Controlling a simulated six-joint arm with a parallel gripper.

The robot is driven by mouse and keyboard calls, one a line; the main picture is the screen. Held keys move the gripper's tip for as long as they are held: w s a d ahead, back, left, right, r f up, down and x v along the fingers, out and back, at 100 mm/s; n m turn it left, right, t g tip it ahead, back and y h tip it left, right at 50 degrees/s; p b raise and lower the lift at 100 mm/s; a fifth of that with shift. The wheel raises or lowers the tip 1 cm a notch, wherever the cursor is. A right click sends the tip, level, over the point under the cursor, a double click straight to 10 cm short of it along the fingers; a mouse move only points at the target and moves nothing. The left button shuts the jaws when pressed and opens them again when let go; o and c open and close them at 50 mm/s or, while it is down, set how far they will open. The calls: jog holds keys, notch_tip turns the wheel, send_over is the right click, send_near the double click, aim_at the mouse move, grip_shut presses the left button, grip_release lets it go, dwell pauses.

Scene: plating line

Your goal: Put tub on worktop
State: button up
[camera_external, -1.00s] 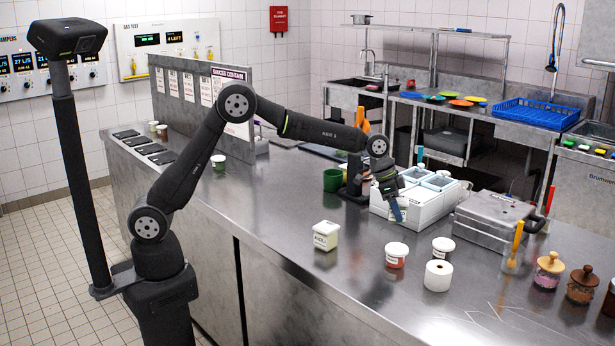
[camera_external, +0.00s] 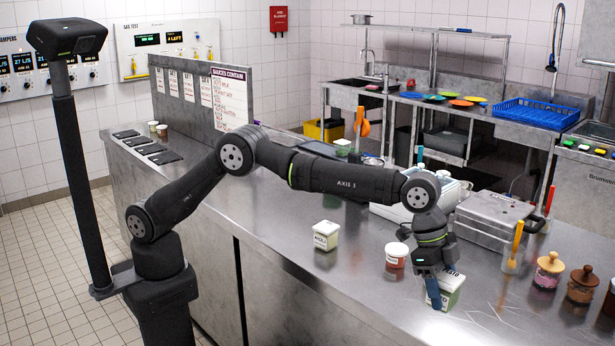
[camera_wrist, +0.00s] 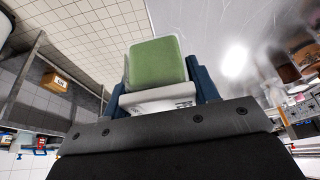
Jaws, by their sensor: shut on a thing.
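My gripper (camera_external: 436,286) is low over the front right of the worktop (camera_external: 350,290), its blue fingers shut on a tub (camera_external: 451,288). This tub has green contents and a pale, printed label or lid, and it looks tilted. Whether it touches the worktop cannot be told. In the wrist view the tub's green face (camera_wrist: 158,62) shows between the two blue fingers of my gripper (camera_wrist: 160,88). A white-lidded pale tub (camera_external: 326,236) and a red-filled tub (camera_external: 396,256) stand upright to the left of my gripper.
Behind my arm are the white container unit (camera_external: 385,212), partly hidden, and a grey metal appliance (camera_external: 495,215). Jars with lids (camera_external: 548,270) stand to the right, by an orange-handled utensil (camera_external: 517,240). The worktop's front strip is clear.

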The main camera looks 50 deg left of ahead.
jog(key=shift+s+d, duration=0.1)
jog(key=shift+s, duration=0.1)
send_over(467, 323)
jog(key=a, duration=0.2)
notch_tip(467, 323, down, 7)
jog(key=shift+d, duration=0.1)
jog(key=shift+f, duration=1.75)
jog(key=shift+f, duration=0.2)
jog(key=o, duration=1.1)
